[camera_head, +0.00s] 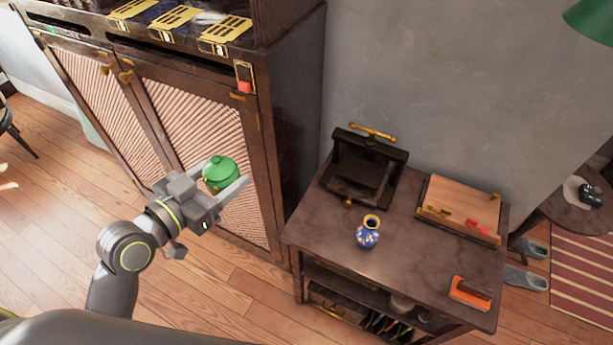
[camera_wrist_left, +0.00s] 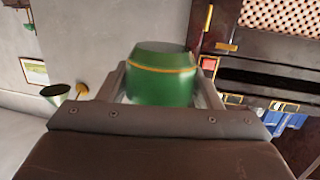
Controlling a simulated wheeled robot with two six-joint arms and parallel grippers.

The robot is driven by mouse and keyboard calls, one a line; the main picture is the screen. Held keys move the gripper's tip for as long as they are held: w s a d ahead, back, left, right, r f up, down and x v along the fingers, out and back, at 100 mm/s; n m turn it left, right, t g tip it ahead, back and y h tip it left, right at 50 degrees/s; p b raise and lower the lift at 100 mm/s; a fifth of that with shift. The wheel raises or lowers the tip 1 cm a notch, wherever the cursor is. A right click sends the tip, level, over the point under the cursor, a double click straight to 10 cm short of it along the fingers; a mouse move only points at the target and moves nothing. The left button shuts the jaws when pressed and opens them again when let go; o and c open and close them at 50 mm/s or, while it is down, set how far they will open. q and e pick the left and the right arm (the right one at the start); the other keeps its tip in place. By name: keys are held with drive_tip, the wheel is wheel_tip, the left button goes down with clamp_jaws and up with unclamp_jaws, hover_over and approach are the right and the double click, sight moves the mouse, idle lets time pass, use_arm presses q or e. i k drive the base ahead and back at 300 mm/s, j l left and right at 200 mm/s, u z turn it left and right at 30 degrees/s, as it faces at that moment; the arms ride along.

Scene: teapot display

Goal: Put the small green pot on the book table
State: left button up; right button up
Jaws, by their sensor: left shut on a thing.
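The small green pot (camera_head: 220,173) has a rounded lid with a knob. My left gripper (camera_head: 226,183) is shut on it and holds it in the air in front of the cabinet doors. In the left wrist view the green pot (camera_wrist_left: 162,78) sits between the fingers and shows a gold band. The dark wooden table (camera_head: 410,255) stands to the right of the gripper, apart from it. Whether this is the book table I cannot tell for certain. My right gripper is not in view.
On the table stand a black press (camera_head: 366,165), a blue vase (camera_head: 369,232), a wooden box (camera_head: 460,208) and an orange-brown block (camera_head: 471,292). Bare tabletop shows around the vase and at the front. A tall dark cabinet (camera_head: 290,120) stands between the gripper and the wall.

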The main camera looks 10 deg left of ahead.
sight(410, 259)
drive_tip(key=l, duration=0.7)
drive_tip(key=k+l, duration=0.15)
drive_tip(key=l, duration=0.6)
drive_tip(key=l+u, duration=0.1)
drive_tip(key=l, duration=0.6)
drive_tip(key=k+l, duration=0.15)
drive_tip(key=l, duration=0.6)
